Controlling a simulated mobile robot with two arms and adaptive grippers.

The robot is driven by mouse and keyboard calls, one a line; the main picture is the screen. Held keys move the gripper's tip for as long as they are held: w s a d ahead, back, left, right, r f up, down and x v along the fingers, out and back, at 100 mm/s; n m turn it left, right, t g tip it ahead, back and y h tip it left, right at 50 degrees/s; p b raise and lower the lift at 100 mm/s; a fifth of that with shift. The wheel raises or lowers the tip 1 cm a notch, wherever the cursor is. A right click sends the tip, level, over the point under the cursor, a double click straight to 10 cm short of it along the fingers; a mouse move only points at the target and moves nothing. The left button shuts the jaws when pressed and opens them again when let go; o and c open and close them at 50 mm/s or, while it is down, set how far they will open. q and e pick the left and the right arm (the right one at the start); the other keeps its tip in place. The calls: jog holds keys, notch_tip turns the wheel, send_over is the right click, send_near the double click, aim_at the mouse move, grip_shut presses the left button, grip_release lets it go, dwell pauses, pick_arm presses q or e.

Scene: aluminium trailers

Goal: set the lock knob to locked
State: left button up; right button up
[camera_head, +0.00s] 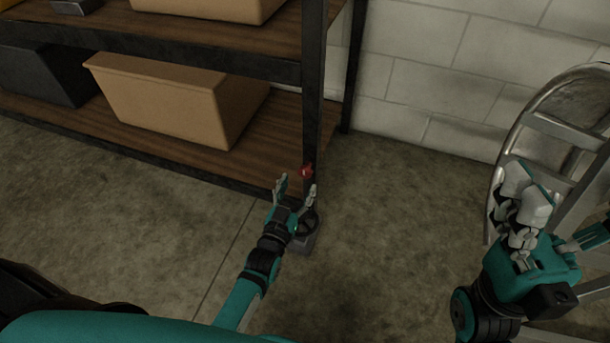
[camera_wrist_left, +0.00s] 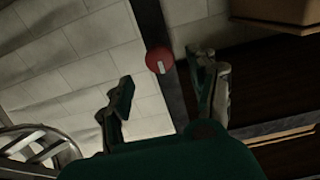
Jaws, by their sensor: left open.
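The lock knob (camera_head: 306,172) is small, round and red, low on the front of the dark shelf post in the head view. In the left wrist view the knob (camera_wrist_left: 159,60) shows its face with a short pale mark pointing toward the lower edge of the picture. My left gripper (camera_head: 297,187) is open, its fingers pointing toward the knob. In the left wrist view my left gripper (camera_wrist_left: 166,76) has one finger on each side of the knob, apart from it. My right gripper (camera_head: 525,205) is at the right in front of a ladder; whether its fingers are open is unclear.
The shelf post (camera_head: 313,95) stands upright at the shelf's corner. A tan bin (camera_head: 160,105) and a dark bin (camera_head: 42,72) sit on the lower shelf. The concrete floor (camera_head: 390,240) between is clear.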

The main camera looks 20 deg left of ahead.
aim_at(304, 174)
pick_arm(q)
jog(key=w+b, duration=0.2)
jog(key=w, duration=0.4)
jog(key=shift+w+d, duration=0.1)
jog(key=shift+w, duration=0.05)
jog(key=shift+c, duration=0.2)
jog(key=c, duration=1.1)
